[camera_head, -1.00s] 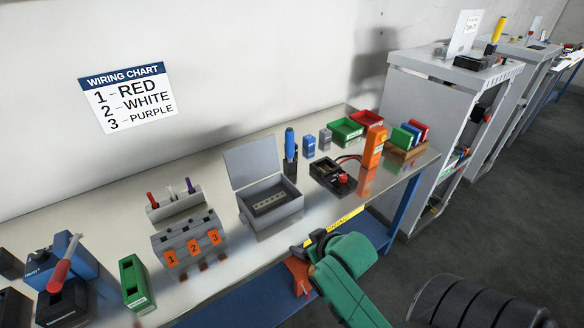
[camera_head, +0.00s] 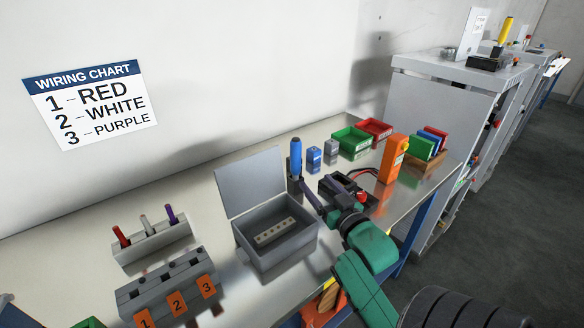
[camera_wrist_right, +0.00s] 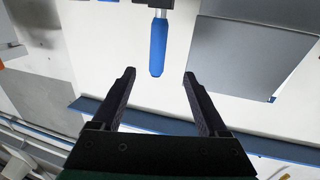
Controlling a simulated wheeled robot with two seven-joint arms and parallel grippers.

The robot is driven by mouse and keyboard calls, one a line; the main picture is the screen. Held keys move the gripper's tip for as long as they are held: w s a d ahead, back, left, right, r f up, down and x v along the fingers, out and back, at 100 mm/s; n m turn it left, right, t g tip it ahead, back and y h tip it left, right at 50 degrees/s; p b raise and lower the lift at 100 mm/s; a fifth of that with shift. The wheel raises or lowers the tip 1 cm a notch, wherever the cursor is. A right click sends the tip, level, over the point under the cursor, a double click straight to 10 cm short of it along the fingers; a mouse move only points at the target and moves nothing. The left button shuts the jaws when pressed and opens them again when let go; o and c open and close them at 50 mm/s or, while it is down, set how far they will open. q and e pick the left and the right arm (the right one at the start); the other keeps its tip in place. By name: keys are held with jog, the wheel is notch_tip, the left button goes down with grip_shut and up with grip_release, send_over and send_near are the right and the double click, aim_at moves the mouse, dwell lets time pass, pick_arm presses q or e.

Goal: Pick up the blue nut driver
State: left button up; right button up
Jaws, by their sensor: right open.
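The blue nut driver (camera_head: 295,157) stands upright in a dark holder on the bench, just behind the open grey box. In the right wrist view its blue handle (camera_wrist_right: 158,48) lies ahead of the fingertips, roughly centred between them. My right gripper (camera_head: 318,192) is open and empty, close to the nut driver on its near right side. In the right wrist view the two dark fingers of my right gripper (camera_wrist_right: 159,73) are spread apart, with the handle's end just beyond them. My left gripper is not in view.
The open grey box (camera_head: 275,245) is left of my right arm. A black meter-like device with red leads (camera_head: 345,187) is close by my right gripper. An orange device (camera_head: 393,158) stands to the right. Small blue (camera_head: 314,157) and grey blocks are behind.

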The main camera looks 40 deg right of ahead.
jog(key=p, duration=0.1)
send_near(298, 159)
jog(key=w, duration=0.1)
jog(key=p+x, duration=0.2)
jog(key=x, duration=0.8)
jog(key=shift+w+d+p, duration=0.25)
jog(key=shift+w+p, duration=0.1)
jog(key=shift+p, duration=0.05)
jog(key=shift+w+f, duration=0.1)
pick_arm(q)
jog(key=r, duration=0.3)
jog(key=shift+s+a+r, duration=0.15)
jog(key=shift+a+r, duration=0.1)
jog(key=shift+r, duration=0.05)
pick_arm(e)
grip_shut()
